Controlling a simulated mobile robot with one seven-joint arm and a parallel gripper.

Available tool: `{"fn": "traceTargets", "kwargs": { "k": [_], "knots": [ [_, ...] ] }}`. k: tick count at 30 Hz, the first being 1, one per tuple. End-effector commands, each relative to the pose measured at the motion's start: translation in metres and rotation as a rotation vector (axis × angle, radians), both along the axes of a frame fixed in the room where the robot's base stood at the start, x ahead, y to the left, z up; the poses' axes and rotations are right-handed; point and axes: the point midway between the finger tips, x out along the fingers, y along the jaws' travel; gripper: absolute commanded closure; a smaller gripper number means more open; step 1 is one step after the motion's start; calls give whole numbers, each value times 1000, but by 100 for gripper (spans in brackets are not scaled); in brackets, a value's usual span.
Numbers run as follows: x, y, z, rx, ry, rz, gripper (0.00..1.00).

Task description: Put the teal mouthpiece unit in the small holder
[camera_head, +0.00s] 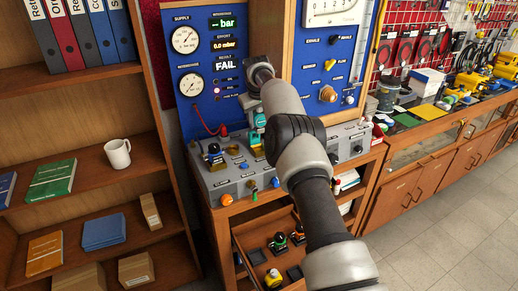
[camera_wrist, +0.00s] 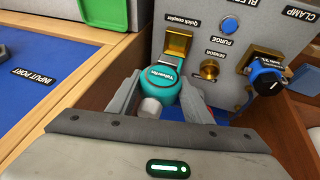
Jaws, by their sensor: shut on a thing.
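In the head view my gripper (camera_head: 254,108) is above the console, partly hidden by my arm. I cannot make out the small holder for certain.
The grey console (camera_head: 223,181) carries knobs, brass fittings and labels. A blue gauge panel (camera_head: 203,50) rises behind it. An open drawer (camera_head: 252,256) below holds several small parts. A shelf with a white mug (camera_head: 118,154) stands left; a crowded workbench (camera_head: 400,197) stands right.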

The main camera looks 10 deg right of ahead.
Motion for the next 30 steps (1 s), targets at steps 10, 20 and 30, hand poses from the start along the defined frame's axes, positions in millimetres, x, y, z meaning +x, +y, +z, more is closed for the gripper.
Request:
{"fn": "traceTargets", "kwargs": {
  "k": [10, 20, 30],
  "knots": [
    [6, 1, -33, 2, -6, 46, 87],
    [6, 2, -66, 2, -8, 44, 87],
    [7, 2, -96, 2, -11, 44, 87]
  ]
}}
